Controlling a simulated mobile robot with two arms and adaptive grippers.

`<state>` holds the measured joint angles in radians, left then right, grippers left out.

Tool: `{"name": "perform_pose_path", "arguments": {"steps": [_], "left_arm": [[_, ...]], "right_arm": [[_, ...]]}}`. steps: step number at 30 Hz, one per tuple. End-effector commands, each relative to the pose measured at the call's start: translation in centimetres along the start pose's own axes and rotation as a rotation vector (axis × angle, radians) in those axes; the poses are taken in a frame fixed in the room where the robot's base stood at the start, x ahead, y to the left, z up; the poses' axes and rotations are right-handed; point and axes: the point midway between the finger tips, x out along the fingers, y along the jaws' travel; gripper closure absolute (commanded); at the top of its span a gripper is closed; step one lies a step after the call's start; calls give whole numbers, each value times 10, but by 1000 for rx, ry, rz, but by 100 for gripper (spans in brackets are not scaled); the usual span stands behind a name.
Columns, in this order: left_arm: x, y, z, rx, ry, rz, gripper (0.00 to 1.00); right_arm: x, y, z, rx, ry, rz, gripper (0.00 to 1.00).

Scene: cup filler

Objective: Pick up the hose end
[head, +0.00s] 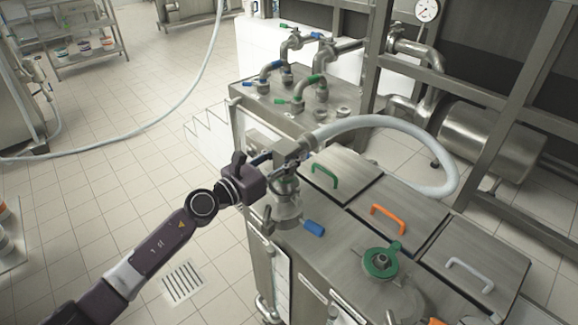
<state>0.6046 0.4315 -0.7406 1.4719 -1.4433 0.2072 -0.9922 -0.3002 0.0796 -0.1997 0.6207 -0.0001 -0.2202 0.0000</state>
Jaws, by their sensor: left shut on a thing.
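The hose end (290,153) is a grey metal fitting on a thick pale hose (385,121). The hose arcs right from it and bends down over the machine's far side. My left gripper (270,165) is at the fitting's left side and is shut on it. The fitting is above a metal pipe coupling (286,205) on the machine's near edge; I cannot tell whether they touch. The gripper's fingers are partly hidden by its own body and the fitting. My right gripper is not in view.
The steel machine (335,235) has lids with green (325,176), orange (388,218) and white (470,274) handles. Valves and pipes (300,80) stand behind. A steel frame (520,90) blocks the right. Tiled floor (110,170) is open at left, with a thin hose crossing it.

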Motion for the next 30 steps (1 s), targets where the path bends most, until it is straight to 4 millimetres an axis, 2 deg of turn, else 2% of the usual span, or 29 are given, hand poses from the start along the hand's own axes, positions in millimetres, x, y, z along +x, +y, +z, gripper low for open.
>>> {"name": "perform_pose_path", "arguments": {"steps": [1, 10, 16, 22, 30], "left_arm": [[0, 1, 5, 1, -8, 2, 100], [0, 1, 8, 1, -8, 2, 100], [0, 1, 23, 3, -8, 2, 100], [0, 1, 55, 5, -9, 1, 100], [0, 1, 110, 3, -10, 2, 100]], "right_arm": [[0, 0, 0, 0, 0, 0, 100], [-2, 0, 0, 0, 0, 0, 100], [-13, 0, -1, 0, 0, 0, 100], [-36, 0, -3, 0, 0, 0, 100], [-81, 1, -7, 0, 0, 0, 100]]}}
